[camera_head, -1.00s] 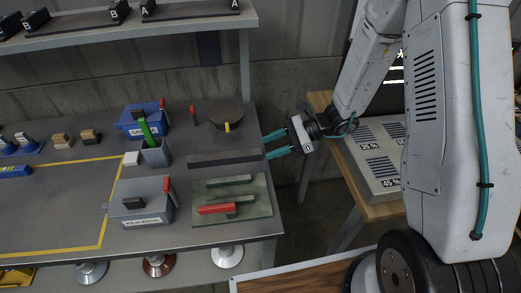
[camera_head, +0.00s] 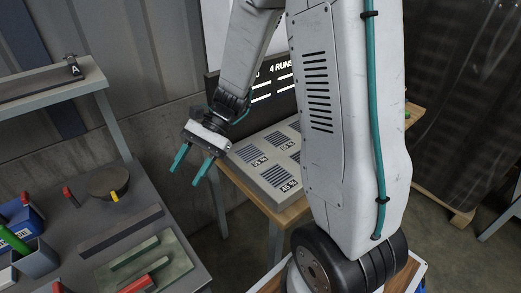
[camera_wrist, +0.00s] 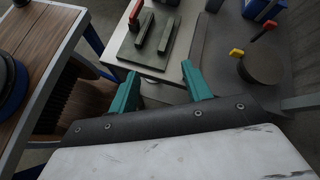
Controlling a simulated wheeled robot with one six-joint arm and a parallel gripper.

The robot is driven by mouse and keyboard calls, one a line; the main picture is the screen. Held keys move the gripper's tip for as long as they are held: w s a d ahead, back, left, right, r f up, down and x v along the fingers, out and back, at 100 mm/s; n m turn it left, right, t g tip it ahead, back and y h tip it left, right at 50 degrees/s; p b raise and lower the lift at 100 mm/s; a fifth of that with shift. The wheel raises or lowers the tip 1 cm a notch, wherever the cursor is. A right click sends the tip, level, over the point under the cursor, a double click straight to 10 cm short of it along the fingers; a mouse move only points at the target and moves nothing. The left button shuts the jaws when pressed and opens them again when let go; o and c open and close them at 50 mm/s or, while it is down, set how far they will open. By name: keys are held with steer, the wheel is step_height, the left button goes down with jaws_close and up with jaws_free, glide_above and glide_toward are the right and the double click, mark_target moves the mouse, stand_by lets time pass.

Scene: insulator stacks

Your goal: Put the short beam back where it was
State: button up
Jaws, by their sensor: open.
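My gripper (camera_head: 184,177) is open and empty, held over the gap between the grey bench and the wooden table. Its teal fingers (camera_wrist: 159,72) also show in the wrist view. On the bench, a green board (camera_head: 180,265) carries a green bar (camera_head: 135,254) and a red-topped bar (camera_head: 138,284). The wrist view shows the board (camera_wrist: 128,50) with dark green bars (camera_wrist: 166,38) on it, beyond the fingertips. A long dark bar (camera_head: 120,230) lies flat behind the board. I cannot tell which piece is the short beam.
A round dark disc (camera_head: 108,180) with a yellow tab and a blue bin (camera_head: 25,218) stand on the bench. A wooden table (camera_head: 290,212) with a grey vented panel (camera_head: 258,180) stands right of the gap. A shelf (camera_head: 60,85) overhangs the bench's back.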

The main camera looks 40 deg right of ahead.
steer(key=s+d+r+n+t+h, duration=0.1)
steer(key=s+d+r+n+h, duration=0.2)
steer(key=s, duration=0.6)
steer(key=s+d+r+n+t+h, duration=0.2)
steer(key=s+d+r+n+h, duration=0.2)
steer(key=s+r+n+h, duration=0.3)
steer(key=shift+s+r+n+t+h, duration=0.35)
steer(key=shift+s+r+n, duration=0.85)
steer(key=shift+r, duration=0.4)
